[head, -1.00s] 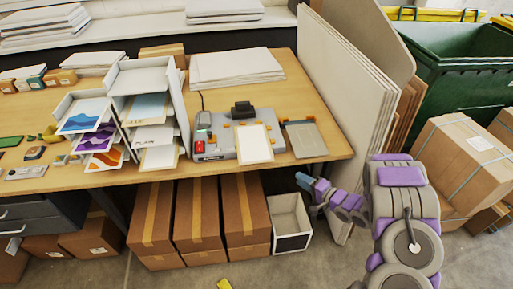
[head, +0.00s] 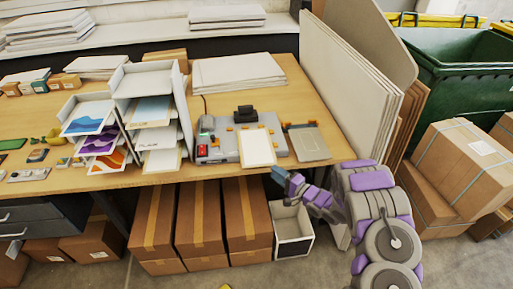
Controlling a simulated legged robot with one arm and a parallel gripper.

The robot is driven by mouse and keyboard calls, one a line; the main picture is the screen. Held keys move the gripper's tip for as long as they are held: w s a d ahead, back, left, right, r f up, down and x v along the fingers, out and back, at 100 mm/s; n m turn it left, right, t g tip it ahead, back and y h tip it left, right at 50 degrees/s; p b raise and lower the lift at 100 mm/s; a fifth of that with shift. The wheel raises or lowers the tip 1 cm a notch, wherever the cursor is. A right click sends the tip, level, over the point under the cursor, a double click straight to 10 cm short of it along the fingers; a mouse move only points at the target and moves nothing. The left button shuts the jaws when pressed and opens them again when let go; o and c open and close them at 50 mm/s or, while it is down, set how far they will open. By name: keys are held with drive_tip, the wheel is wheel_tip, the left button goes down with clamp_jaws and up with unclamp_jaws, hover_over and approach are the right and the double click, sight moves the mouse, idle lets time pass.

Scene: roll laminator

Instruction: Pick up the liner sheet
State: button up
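A pale sheet with a tan border (head: 257,148) lies against the front of the grey roll laminator (head: 215,149) and reaches near the table's front edge. It may be the liner sheet; similar pale sheets (head: 160,161) lie in the paper tray rack (head: 188,110) to the left. My gripper (head: 279,173) has bluish fingers and is just off the table's front edge, below and right of the bordered sheet, apparently apart from it. It is too small to tell whether the fingers are open or shut. No sheet shows in it.
A grey flat plate (head: 308,142) lies right of the laminator. White boards (head: 355,95) lean at the table's right end. Cardboard boxes (head: 200,225) and an open white bin (head: 292,232) stand under the table (head: 105,180). Coloured prints (head: 87,118) fill the left trays.

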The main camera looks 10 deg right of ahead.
drive_tip(key=b+x, duration=0.1)
drive_tip(key=x, duration=0.4)
drive_tip(key=shift+w+a, duration=0.2)
drive_tip(key=shift+a, duration=0.1)
drive_tip(key=shift+c, duration=0.2)
clamp_jaws()
